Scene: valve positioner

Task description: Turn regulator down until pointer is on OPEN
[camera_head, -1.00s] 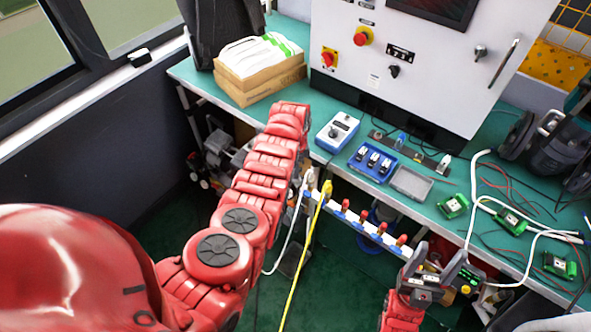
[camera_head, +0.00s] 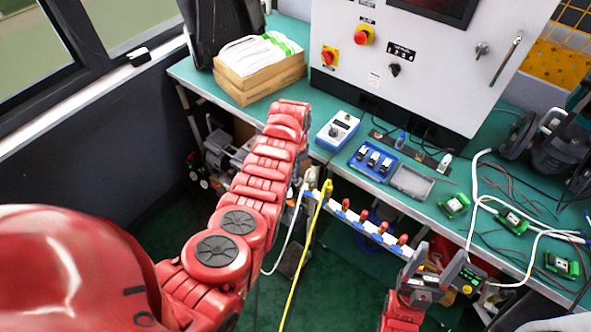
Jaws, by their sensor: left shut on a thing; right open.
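My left arm, red and jointed, reaches forward from the left to the front edge of the green bench. Its fingers are hidden behind the arm's far end, and so is whatever they are at. Grey equipment (camera_head: 217,148) stands below the bench just left of the arm. I cannot make out a regulator, a pointer or an OPEN mark on it. My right gripper (camera_head: 437,263) is at the lower right, in front of the bench edge, with its two grey fingers spread and nothing between them.
On the green bench (camera_head: 440,217) are a blue-and-white box with a knob (camera_head: 338,131), a blue tray (camera_head: 372,161), green boards (camera_head: 454,206) and loose cables. A white control cabinet (camera_head: 415,65) stands behind. A power strip (camera_head: 365,225) with red plugs runs along the front edge.

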